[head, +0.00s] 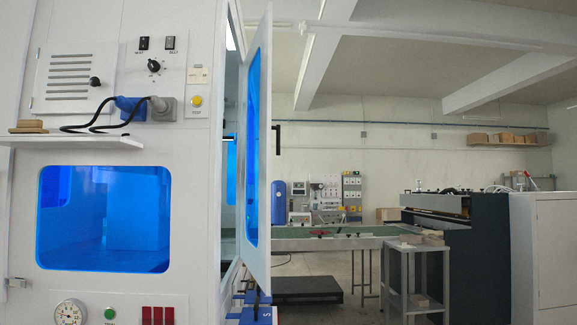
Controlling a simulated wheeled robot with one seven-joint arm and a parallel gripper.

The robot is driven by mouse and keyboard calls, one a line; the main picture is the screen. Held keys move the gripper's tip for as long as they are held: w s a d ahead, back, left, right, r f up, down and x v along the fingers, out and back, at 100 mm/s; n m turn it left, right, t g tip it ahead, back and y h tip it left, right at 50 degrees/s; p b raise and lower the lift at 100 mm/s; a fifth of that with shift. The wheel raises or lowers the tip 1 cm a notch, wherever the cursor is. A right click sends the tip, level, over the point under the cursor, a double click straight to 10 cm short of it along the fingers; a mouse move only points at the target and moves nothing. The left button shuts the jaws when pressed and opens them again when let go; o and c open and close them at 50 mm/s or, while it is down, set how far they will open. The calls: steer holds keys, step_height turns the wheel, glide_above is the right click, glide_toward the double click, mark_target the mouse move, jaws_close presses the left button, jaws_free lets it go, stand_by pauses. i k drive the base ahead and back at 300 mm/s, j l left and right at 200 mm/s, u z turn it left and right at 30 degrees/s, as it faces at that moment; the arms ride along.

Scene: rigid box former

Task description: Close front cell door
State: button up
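The front cell door (257,150) is a tall white panel with a blue window. It stands open, swung out from the white machine cell (200,150), and I see it nearly edge-on. A dark handle (277,139) sticks out from its right side. A second small dark handle or bar (229,138) shows in the gap to the left of the door. The cell opening behind the door is partly hidden by it. My gripper is not in the picture.
A shelf (72,141) with a small brown stack juts from the cell. A green-topped table (330,243) stands behind, a small grey table (419,250) to the right, then a dark machine (440,225) and a white cabinet (543,255). Some floor shows between.

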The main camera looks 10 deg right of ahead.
mark_target(257, 126)
steer(key=i+l+z, duration=0.7)
steer(key=i+l+u, duration=0.15)
steer(key=u, duration=0.35)
steer(key=i+l+u, duration=0.1)
steer(key=l+u, duration=0.35)
steer(key=i+l+u, duration=0.1)
steer(key=l+u, duration=0.15)
steer(key=u, duration=0.25)
steer(key=l+u, duration=0.3)
steer(key=u, duration=0.15)
